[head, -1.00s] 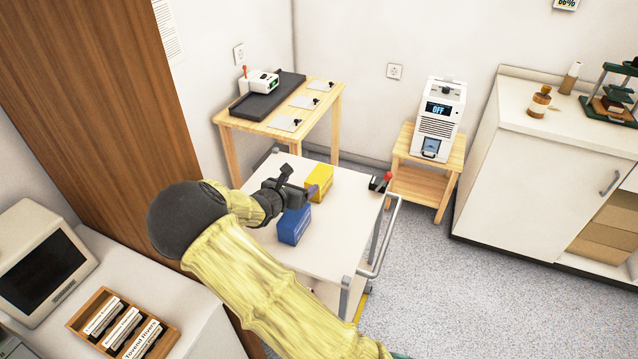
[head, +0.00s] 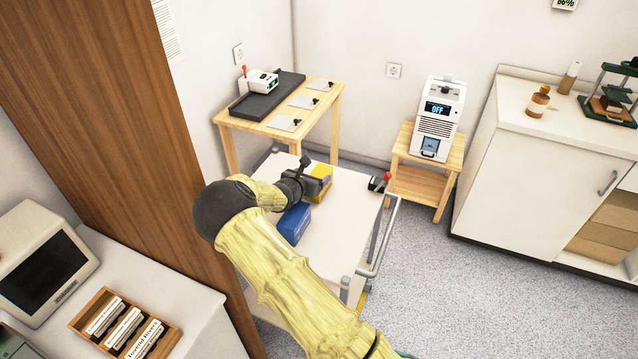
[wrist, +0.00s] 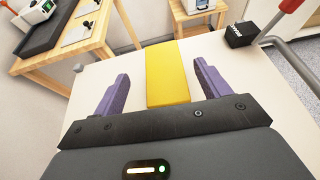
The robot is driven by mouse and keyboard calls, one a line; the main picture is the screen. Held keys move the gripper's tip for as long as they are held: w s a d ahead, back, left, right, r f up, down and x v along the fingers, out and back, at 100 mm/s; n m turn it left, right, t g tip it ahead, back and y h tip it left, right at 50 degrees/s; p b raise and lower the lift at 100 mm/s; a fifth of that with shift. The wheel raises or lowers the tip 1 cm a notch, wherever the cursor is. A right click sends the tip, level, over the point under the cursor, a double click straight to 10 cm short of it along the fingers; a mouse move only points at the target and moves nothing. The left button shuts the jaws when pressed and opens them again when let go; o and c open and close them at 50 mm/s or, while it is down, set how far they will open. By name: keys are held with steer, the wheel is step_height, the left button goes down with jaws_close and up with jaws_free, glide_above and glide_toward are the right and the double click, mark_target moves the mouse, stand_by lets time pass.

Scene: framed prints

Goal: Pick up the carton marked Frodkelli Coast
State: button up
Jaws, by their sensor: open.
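A yellow carton (head: 321,178) stands on the white cart top (head: 345,205). A blue carton (head: 294,222) stands nearer on the same top. I cannot read a name on either carton. In the head view my gripper (head: 318,186) is at the yellow carton and partly covers it. In the wrist view my gripper (wrist: 160,88) is open, its two purple fingers on either side of the yellow carton (wrist: 167,72). A gap of bare top shows on both sides, wider on the left, and the fingers do not touch it. The carton's near end is hidden behind the gripper body.
The cart has a grey rail (head: 380,240) and a red-knobbed lever (head: 381,182) on its right side. A wooden table (head: 262,124) with a dark tray stands behind, left. A small stand (head: 423,178) holds a white device.

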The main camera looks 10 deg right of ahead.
mark_target(322, 170)
steer(key=p+x, duration=0.1)
steer(key=x, duration=0.4)
steer(key=shift+s+d, duration=0.15)
steer(key=shift+d, duration=0.05)
steer(key=shift+r, duration=0.1)
steer(key=c, duration=1.2)
step_height(322, 170, up, 10)
